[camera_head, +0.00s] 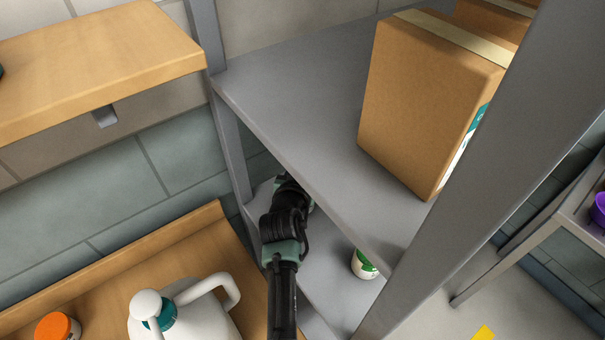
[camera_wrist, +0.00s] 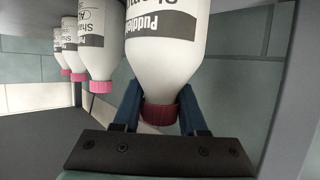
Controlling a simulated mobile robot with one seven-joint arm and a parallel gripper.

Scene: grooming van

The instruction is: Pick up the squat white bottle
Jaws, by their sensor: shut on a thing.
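In the wrist view, my gripper (camera_wrist: 160,94) has its two blue fingers on either side of a white bottle (camera_wrist: 167,62) near its dark red cap, and is shut on it. The bottle has a dark label band with upside-down lettering and its cap points down in the picture. The bottle's far end is cut off by the top edge. I cannot tell from this view whether it is clear of the shelf. In the head view, my arm reaches in under the upper grey shelf, and the gripper and held bottle are hidden there.
Several white bottles with pink caps, one nearest (camera_wrist: 100,45), stand left of the held bottle. A cardboard box (camera_head: 420,105) sits on the upper shelf (camera_head: 290,105). A white, green-labelled container (camera_head: 363,264) is on the lower shelf. A white jug (camera_head: 190,310) stands front left.

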